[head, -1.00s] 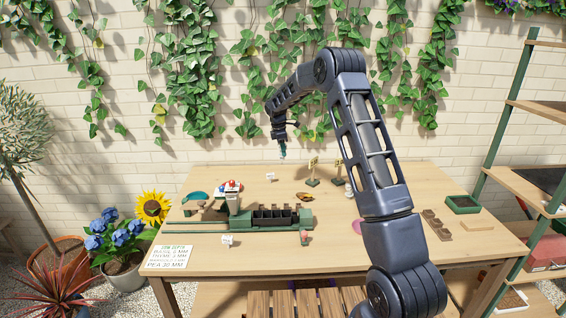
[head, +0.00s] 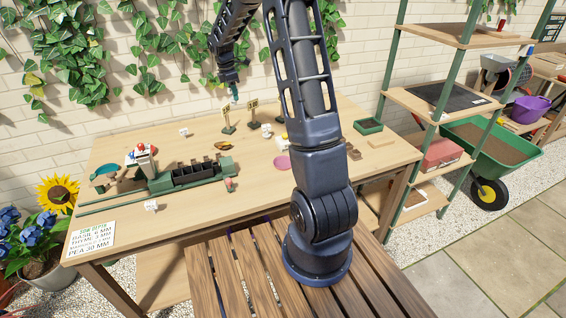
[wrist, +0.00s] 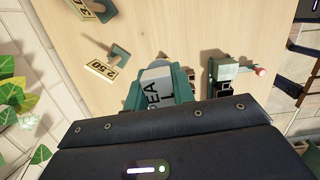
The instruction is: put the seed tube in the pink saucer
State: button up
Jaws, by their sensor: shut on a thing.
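The seed tube (wrist: 155,88) is pale grey with dark lettering that reads in part "EA". In the wrist view it sits between the green fingertips of my gripper (wrist: 161,92), which is shut on it. In the head view my gripper (head: 234,92) hangs above the back of the table, and the tube is too small to make out there. The pink saucer (head: 281,163) lies on the table to the right of and nearer than my gripper, beside my arm. It does not show in the wrist view.
A green rack with dark cells (head: 190,175) is at the table's middle left. A teal dish (head: 104,172) is farther left. A green tray (head: 368,126) is at the right.

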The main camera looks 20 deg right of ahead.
jog(key=s+d, duration=0.9)
jog(key=s, duration=0.2)
send_over(286, 164)
jog(key=f, duration=0.2)
jog(key=shift+m, duration=0.4)
jog(key=f, duration=1.9)
jog(key=shift+w+a+f, duration=0.1)
jog(key=shift+a+f, duration=0.1)
jog(key=shift+a, duration=0.2)
jog(key=shift+f, duration=0.15)
jog(key=o, duration=1)
